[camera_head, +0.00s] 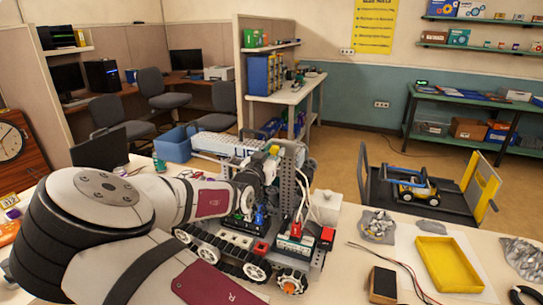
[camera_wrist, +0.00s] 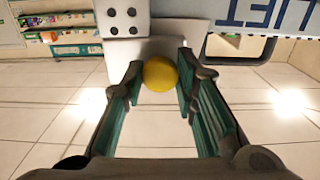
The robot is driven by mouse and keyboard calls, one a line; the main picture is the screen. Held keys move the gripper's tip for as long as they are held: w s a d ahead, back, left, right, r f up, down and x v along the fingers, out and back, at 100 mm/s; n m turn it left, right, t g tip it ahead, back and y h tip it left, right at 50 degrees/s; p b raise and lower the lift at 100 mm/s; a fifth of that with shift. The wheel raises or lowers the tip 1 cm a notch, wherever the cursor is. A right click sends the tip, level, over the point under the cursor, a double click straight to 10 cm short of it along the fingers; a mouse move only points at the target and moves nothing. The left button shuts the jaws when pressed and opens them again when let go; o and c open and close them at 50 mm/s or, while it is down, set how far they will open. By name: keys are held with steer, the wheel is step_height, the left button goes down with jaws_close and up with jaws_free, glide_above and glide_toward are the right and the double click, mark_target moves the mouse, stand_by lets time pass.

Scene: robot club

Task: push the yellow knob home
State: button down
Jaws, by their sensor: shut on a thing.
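The yellow knob (camera_wrist: 160,74) is a round ball shape, seen in the wrist view between the tips of my gripper (camera_wrist: 160,80). The green-padded fingers stand on either side of it and are shut on it. Just behind the knob is a pale box-like part (camera_wrist: 185,33). In the head view, a small yellow spot (camera_head: 273,150) shows at the end of my arm, above the tracked robot (camera_head: 240,240). There my arm and the metal uprights hide most of the contact.
A white panel with blue lettering (camera_wrist: 270,14) is close at the upper right of the wrist view. A yellow tray (camera_head: 448,264), a black-and-tan block (camera_head: 383,285) and thin cables lie on the front table. A blue bin (camera_head: 172,145) stands behind my arm.

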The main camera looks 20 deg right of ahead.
steer(key=c, duration=1.2)
jaws_free()
steer(key=shift+w, duration=0.15)
steer(key=shift+c, duration=0.2)
steer(key=v, duration=1.2)
